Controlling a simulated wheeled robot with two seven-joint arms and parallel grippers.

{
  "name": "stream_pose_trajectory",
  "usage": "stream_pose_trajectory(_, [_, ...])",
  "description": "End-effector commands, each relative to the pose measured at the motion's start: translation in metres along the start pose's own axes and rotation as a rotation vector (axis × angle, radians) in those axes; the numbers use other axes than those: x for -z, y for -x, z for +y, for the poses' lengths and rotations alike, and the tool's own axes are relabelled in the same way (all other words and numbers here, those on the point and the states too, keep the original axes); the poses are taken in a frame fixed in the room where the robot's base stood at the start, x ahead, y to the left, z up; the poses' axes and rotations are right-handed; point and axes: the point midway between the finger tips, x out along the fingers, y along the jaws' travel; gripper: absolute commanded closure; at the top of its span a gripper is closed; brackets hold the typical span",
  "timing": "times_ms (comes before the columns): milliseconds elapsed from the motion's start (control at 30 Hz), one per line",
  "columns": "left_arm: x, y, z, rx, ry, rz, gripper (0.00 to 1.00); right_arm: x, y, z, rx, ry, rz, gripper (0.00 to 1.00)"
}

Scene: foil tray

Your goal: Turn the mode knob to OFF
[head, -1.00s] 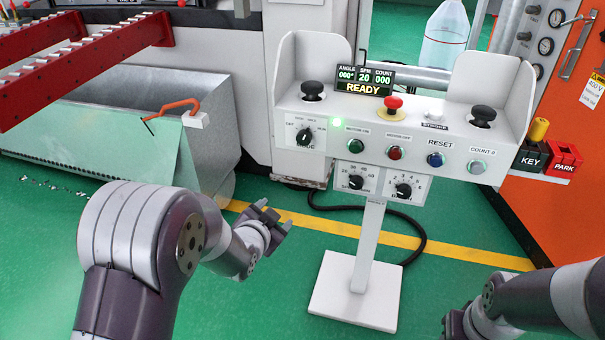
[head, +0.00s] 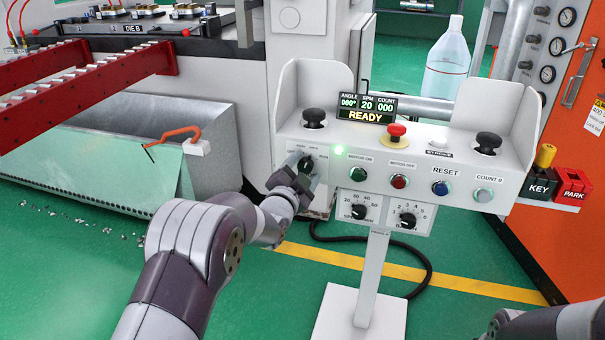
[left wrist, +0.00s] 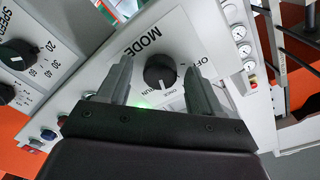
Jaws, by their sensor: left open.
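The mode knob (head: 306,163) is a round black knob with a white pointer line, on the left of the white control panel (head: 350,140). In the left wrist view the knob (left wrist: 160,72) sits below the word MODE, with labels OFF, ONCE and RUN around it. Its pointer is toward the ONCE label, not OFF. My left gripper (head: 303,170) is at the knob, its open fingers on either side. In the left wrist view the gripper (left wrist: 158,88) shows a gap between each finger and the knob. Only part of my right arm (head: 545,330) shows; its gripper is out of frame.
A green MOTOR ON button (head: 357,174) and a red button (head: 399,181) lie right of the knob. A black-topped palm button (head: 314,117) stands above it. Two more dials (head: 360,211) hang below. A metal bin (head: 215,140) stands left of the panel.

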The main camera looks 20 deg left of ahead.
Motion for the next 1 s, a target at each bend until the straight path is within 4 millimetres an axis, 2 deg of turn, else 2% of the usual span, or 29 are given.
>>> stream_pose_trajectory(267, [0.0006, -0.002, -0.0005, 0.001, 0.0, 0.001, 0.35, 0.0, -0.0002, 0.0, 0.0, 0.0, 0.0, 0.57])
stream_pose_trajectory(433, [0.0005, -0.0018, -0.0004, 0.0, 0.0, 0.001, 0.87, 0.0, -0.0002, 0.0, 0.0, 0.0, 0.0, 0.57])
stream_pose_trajectory(467, [0.0005, -0.0018, -0.0004, 0.0, 0.0, 0.001, 0.91, 0.0, -0.0002, 0.0, 0.0, 0.0, 0.0, 0.57])
stream_pose_trajectory(767, [0.0004, -0.0017, -0.0001, 0.001, 0.029, 0.001, 0.91, 0.0, -0.0004, 0.0, 0.0, 0.0, 0.0, 0.57])
stream_pose_trajectory(1000, [0.0003, -0.0016, 0.0002, 0.005, 0.159, 0.006, 0.91, -0.0001, -0.0009, 0.0, 0.0, 0.0, 0.0, 0.57])
